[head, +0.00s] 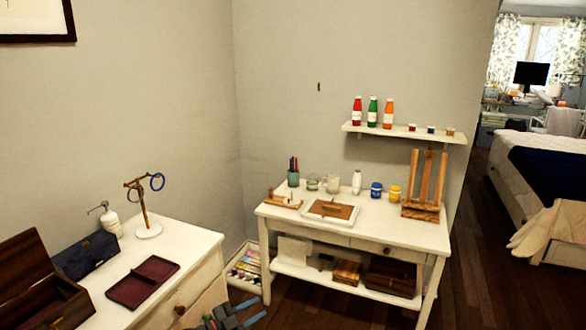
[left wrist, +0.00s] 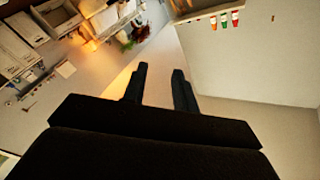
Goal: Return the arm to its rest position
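My left gripper (head: 254,311) shows at the bottom edge of the head view, low in front of the white dresser and above the wooden floor. Its two dark fingers also show in the left wrist view (left wrist: 159,78), apart with a gap between them and nothing held. Most of my left arm is outside the head view. My right gripper is in neither view.
A white dresser (head: 200,240) at left carries a wooden box (head: 28,258), a maroon tray (head: 143,281) and a ring stand (head: 148,232). A white desk (head: 410,232) stands ahead. A bed (head: 505,176) with beige cloth (head: 548,228) is at right. The floor (head: 480,280) between looks clear.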

